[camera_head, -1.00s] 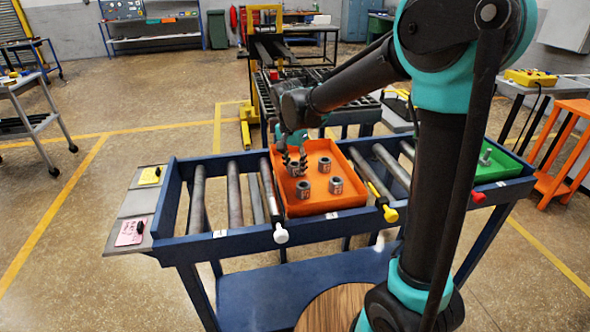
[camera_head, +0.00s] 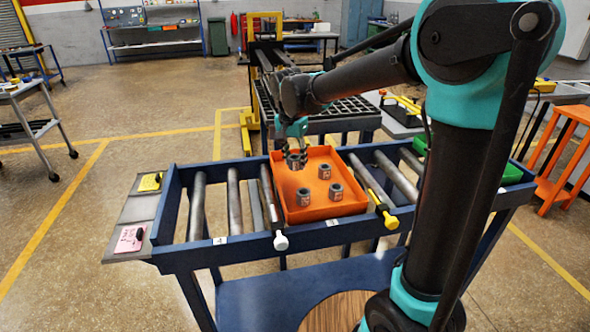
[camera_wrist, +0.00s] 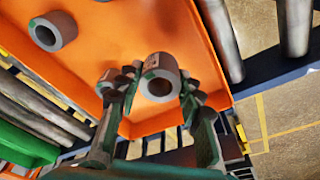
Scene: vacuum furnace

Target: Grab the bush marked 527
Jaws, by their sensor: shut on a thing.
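My gripper (camera_head: 296,155) is shut on a grey cylindrical bush (camera_head: 294,162) above the back left part of the orange tray (camera_head: 312,212). In the wrist view the bush (camera_wrist: 157,63) sits between the two fingers of my gripper (camera_wrist: 160,85), with its round bore facing the camera. A pale label shows on its side, but I cannot read its number. Three other bushes stand in the tray: one at the back right (camera_head: 325,171), one at the right (camera_head: 335,191) and one at the front left (camera_head: 303,196). Their numbers are also unreadable.
The orange tray rests on a blue roller table (camera_head: 240,246). Bare rollers (camera_head: 197,205) lie to its left. A green tray (camera_head: 512,173) is partly hidden behind my arm at the right. Yellow and pink notes lie at the left end.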

